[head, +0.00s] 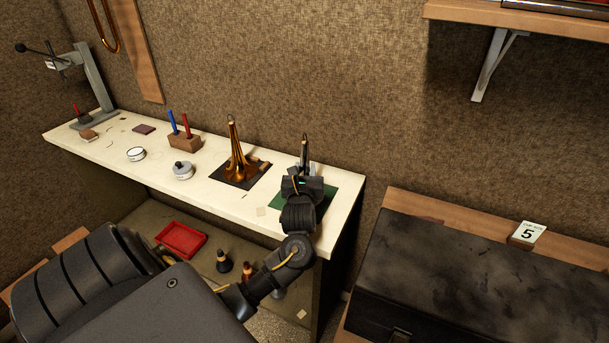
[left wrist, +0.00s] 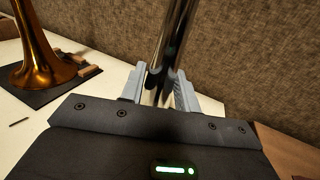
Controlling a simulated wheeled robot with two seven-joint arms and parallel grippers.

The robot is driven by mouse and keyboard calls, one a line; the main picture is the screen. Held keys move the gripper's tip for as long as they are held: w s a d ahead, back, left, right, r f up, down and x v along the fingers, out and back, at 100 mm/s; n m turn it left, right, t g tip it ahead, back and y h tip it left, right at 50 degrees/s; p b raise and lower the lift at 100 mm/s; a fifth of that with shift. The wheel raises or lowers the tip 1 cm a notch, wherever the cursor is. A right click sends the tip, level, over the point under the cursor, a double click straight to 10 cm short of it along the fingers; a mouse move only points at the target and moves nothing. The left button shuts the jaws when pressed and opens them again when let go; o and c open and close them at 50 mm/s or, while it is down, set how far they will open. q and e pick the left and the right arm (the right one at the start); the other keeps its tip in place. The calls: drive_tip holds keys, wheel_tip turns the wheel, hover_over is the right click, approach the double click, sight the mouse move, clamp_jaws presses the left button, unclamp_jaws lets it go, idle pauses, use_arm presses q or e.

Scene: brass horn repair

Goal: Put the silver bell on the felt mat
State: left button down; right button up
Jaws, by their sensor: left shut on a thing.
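The silver bell (head: 304,147) stands upright at the right end of the white workbench, and only its narrow upper tube shows above my gripper. My left gripper (head: 303,178) is shut on the silver bell. In the left wrist view the silver bell (left wrist: 173,42) rises as a shiny tube between the fingers of my left gripper (left wrist: 160,88). The green felt mat (head: 328,193) lies below and around the gripper. The bell's flare is hidden by the gripper, so I cannot tell whether it touches the mat. My right gripper is not in view.
A copper-coloured bell (head: 238,165) stands on a dark mat (head: 229,179) to the left. A grey-lidded pot (head: 182,170), a white tin (head: 136,154) and a wooden block with tools (head: 184,142) are farther left. A black case (head: 480,275) lies at the right, beyond the bench end.

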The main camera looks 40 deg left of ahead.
use_arm(q)
drive_tip(key=shift+f, duration=0.25)
drive_tip(key=shift+f+b, duration=0.2)
drive_tip(key=shift+b, duration=0.1)
drive_tip(key=c, duration=1.1)
unclamp_jaws()
drive_tip(key=shift+r, duration=0.1)
drive_tip(key=shift+o, duration=0.3)
